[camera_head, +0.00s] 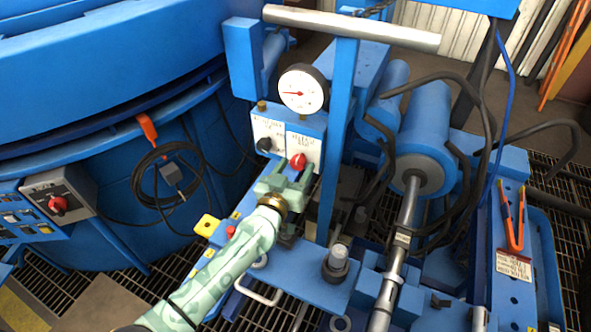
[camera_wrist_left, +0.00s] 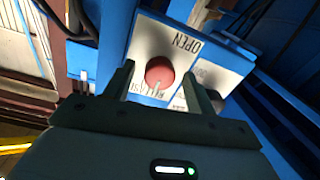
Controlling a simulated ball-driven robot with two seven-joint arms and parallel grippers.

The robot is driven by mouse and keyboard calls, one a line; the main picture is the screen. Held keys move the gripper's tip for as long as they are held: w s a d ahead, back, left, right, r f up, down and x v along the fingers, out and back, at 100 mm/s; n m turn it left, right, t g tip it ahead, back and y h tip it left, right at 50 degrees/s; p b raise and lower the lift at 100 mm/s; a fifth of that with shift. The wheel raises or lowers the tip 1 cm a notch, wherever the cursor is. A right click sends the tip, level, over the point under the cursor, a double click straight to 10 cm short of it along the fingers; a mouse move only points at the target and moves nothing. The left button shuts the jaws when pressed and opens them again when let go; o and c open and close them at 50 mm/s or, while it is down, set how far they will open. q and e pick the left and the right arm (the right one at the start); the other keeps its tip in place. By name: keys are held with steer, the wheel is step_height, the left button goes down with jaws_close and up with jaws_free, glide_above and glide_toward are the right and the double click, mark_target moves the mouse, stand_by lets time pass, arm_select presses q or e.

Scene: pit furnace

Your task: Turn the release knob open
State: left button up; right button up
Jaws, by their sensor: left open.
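The release knob (camera_head: 298,161) is red and sits on a white plate on the blue valve block, under the round gauge. In the left wrist view the red knob (camera_wrist_left: 159,71) shows between my finger tips, with the word OPEN on the plate (camera_wrist_left: 183,42) beyond it and a partly covered RELEASE label. My left gripper (camera_head: 290,178) is open, its fingers pointing at the knob from below. In the left wrist view the fingers (camera_wrist_left: 158,85) stand on either side of the knob's near side. Whether they touch it I cannot tell. My right gripper is not in view.
A black knob (camera_head: 264,144) is on the neighbouring plate, close left of the red knob. The gauge (camera_head: 303,89) and a blue upright (camera_head: 336,140) stand close by. A grey box with another red knob (camera_head: 58,204) is at the far left. Hoses hang at the right.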

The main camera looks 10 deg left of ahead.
arm_select(q)
steer(key=shift+w, duration=0.15)
steer(key=c, duration=1)
